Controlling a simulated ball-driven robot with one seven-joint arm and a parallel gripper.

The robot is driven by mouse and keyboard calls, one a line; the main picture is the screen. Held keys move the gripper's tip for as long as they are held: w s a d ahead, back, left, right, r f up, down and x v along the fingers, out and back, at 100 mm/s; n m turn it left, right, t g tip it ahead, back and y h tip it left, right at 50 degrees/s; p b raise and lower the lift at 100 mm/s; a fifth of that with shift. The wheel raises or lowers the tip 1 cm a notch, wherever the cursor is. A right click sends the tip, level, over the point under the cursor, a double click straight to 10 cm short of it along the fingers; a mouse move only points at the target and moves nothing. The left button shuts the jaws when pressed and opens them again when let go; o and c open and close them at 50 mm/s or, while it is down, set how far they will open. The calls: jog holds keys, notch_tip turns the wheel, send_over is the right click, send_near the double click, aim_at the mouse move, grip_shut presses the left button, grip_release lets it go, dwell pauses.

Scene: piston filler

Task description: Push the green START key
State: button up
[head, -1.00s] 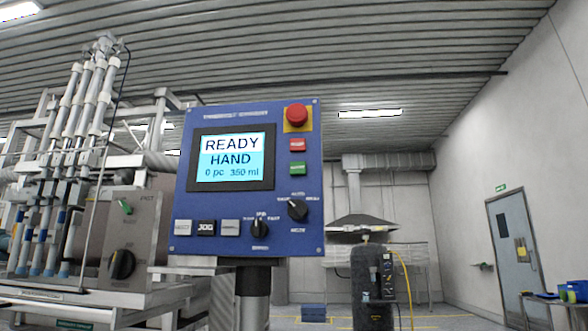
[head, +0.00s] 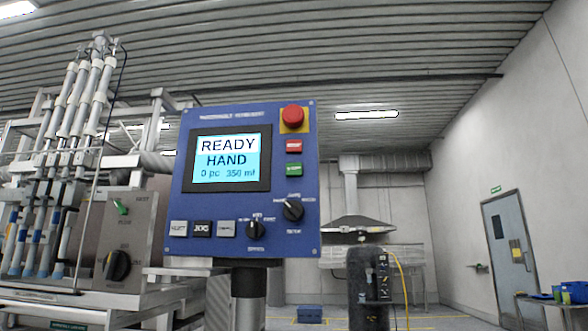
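The lettering on the keys is too small to read surely. The panel's screen (head: 226,160) is lit and reads READY, HAND, 0 pc and about 350 ml. Two black rotary knobs, the upper right one (head: 293,210) and the lower one (head: 255,229), sit below the green key. My gripper is not in view.
A blue door (head: 510,255) is at far right.

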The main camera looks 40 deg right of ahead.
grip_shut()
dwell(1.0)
